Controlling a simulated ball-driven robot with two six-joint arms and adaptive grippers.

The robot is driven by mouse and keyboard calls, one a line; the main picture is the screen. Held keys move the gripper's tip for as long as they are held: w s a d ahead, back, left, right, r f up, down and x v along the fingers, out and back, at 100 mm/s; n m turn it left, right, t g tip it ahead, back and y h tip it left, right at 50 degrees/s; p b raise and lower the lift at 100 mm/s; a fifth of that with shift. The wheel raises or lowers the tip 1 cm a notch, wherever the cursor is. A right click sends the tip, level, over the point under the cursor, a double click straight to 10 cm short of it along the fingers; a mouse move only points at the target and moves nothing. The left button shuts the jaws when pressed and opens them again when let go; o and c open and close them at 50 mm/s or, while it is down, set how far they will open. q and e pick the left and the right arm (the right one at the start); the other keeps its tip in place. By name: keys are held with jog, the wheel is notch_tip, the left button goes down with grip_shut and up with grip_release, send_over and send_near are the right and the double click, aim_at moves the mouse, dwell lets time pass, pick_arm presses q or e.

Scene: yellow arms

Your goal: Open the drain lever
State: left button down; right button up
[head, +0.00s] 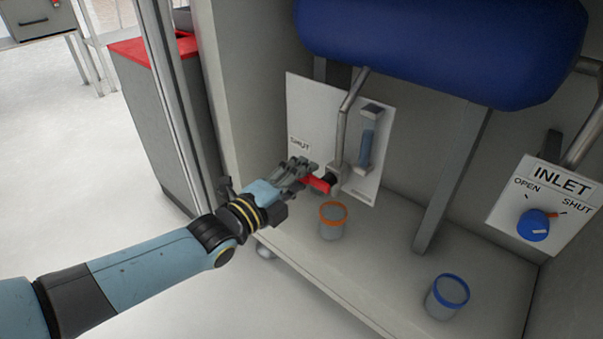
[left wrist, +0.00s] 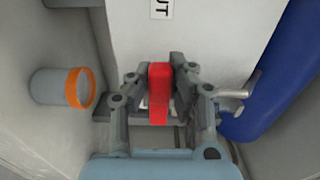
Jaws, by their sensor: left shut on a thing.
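The red drain lever (head: 316,184) sits on the valve below the metal pipe, in front of a white panel (head: 310,105) with a "SHUT" label. In the head view it points left, toward that label. My left gripper (head: 300,172) reaches it from the left and is shut on it. In the left wrist view the red lever (left wrist: 159,92) stands between the two fingers of the gripper (left wrist: 160,80). The fingers hide part of the lever. My right gripper is not in view.
An orange-rimmed cup (head: 333,222) stands on the shelf below the valve. A blue-rimmed cup (head: 447,297) stands further right. A blue tank (head: 440,45) hangs above. An INLET panel (head: 545,205) with a blue knob (head: 534,226) is at the right. A grey post (head: 452,180) stands between.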

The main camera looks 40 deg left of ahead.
aim_at(333, 195)
pick_arm(q)
jog(key=shift+f, duration=0.1)
dwell(0.5)
jog(key=shift+f+n, duration=0.35)
jog(key=shift+n, duration=0.55)
jog(key=shift+f+n, duration=0.15)
jog(key=shift+n, duration=0.25)
jog(key=shift+s+d+f+n+p, duration=0.1)
jog(key=shift+d+f+n+p, duration=0.5)
jog(key=shift+n, duration=1.95)
jog(key=shift+s+d+f+n+p, duration=0.1)
jog(key=shift+d+f+n+p, duration=0.2)
jog(key=shift+d+f+n, duration=1.45)
jog(key=shift+s+d+r+n+p, duration=0.15)
jog(key=shift+r+n+p, duration=0.25)
jog(key=shift+n, duration=3)
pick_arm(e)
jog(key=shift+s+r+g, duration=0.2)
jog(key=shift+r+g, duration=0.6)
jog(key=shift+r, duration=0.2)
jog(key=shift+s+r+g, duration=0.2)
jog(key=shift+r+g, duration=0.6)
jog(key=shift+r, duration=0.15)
pick_arm(q)
jog(key=shift+w+f, duration=0.1)
jog(key=c, duration=1.2)
grip_release()
jog(key=shift+o, duration=0.2)
